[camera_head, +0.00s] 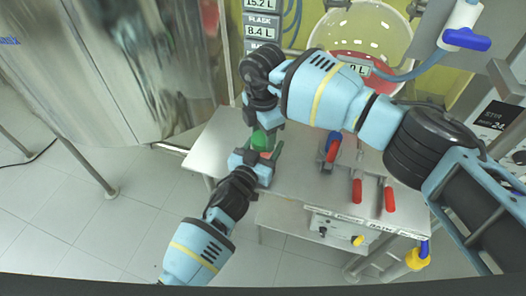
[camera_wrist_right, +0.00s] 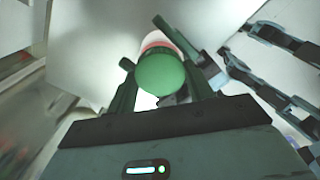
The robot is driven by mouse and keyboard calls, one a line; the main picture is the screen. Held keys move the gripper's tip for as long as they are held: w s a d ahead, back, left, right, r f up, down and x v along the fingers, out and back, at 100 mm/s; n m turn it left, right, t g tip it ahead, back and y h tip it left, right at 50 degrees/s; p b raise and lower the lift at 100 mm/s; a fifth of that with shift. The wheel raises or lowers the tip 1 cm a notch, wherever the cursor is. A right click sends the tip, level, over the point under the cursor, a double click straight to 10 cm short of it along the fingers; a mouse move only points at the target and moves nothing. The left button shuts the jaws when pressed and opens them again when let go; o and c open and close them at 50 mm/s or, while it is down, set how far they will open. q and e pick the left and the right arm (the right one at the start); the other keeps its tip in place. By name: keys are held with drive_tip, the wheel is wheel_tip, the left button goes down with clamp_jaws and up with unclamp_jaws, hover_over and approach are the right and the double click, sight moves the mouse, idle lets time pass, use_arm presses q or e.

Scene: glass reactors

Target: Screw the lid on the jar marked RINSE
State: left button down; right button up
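A bright green round lid (camera_wrist_right: 160,74) sits between the fingers of my right gripper (camera_wrist_right: 162,82), which look shut on it. In the head view the lid (camera_head: 261,141) shows just below my right gripper (camera_head: 263,125), which points down. Behind the lid, a red and white part of a jar (camera_wrist_right: 157,40) shows in the wrist view. I cannot tell whether lid and jar touch, and no RINSE mark is readable. My left gripper (camera_head: 262,158) is beside the jar, low at the lid's front; whether its fingers close on the jar is hidden.
A grey bench (camera_head: 212,148) lies beneath both grippers, with red-handled tools (camera_head: 357,190) to the right. A large glass vessel (camera_head: 362,32) with red liquid stands behind. A steel cabinet (camera_head: 100,60) is at the left. Tiled floor is open at the front left.

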drive_tip(key=o, duration=0.5)
drive_tip(key=shift+c, duration=0.2)
drive_tip(key=shift+r, duration=2.3)
drive_tip(key=shift+c, duration=0.4)
